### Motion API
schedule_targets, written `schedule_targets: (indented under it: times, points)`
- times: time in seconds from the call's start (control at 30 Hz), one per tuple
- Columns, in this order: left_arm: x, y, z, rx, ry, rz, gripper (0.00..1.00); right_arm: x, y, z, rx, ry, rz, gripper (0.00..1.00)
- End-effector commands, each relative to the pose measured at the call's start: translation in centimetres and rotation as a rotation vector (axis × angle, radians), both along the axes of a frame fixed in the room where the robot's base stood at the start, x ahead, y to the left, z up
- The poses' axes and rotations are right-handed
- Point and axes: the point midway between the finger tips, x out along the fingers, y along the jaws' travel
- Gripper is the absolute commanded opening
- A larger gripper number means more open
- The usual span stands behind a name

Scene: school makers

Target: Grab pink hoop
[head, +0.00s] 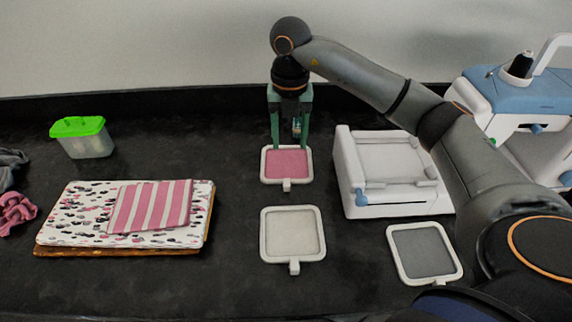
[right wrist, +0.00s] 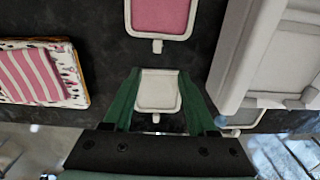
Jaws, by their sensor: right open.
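The pink hoop (head: 287,163) is a square white frame with a pink filling and a small tab at its near side. It lies flat on the black table and also shows at the top of the right wrist view (right wrist: 161,14). My right gripper (head: 289,146) has green fingers that point down, apart and empty. In the head view the fingertips overlap the far edge of the pink hoop. In the right wrist view the pink hoop lies beyond the fingertips (right wrist: 158,74). I cannot tell the exact height above it. My left gripper is not in view.
A white hoop (head: 292,234) lies in front of the pink one, a grey hoop (head: 424,251) at the right. A white machine (head: 386,206) stands close right. A patterned board (head: 70,215) with striped cloth (head: 150,206) and a green-lidded box (head: 86,145) are left.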

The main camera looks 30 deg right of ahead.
Motion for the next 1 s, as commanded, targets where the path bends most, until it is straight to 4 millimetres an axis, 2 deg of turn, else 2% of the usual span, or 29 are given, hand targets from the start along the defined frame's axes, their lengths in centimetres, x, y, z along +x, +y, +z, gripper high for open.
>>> schedule_targets:
  times: [0.03, 0.23, 0.5, 0.77, 1.0]
  points:
    - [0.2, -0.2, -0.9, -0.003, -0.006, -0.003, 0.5, 0.0, 0.0, -1.1, -0.001, -0.001, -0.001, 0.57]
    - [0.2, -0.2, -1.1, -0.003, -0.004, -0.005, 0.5, -0.1, 0.0, -2.8, -0.001, 0.003, 0.001, 0.57]
    - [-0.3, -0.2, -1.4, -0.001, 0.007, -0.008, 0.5, 0.0, 0.0, -7.4, 0.001, 0.002, 0.0, 0.57]
    - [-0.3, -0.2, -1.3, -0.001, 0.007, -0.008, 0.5, 0.1, 0.2, -9.6, 0.002, 0.001, 0.003, 0.57]
    - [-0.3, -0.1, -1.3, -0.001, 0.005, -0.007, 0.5, 0.3, 0.4, -13.1, 0.002, 0.002, 0.002, 0.57]
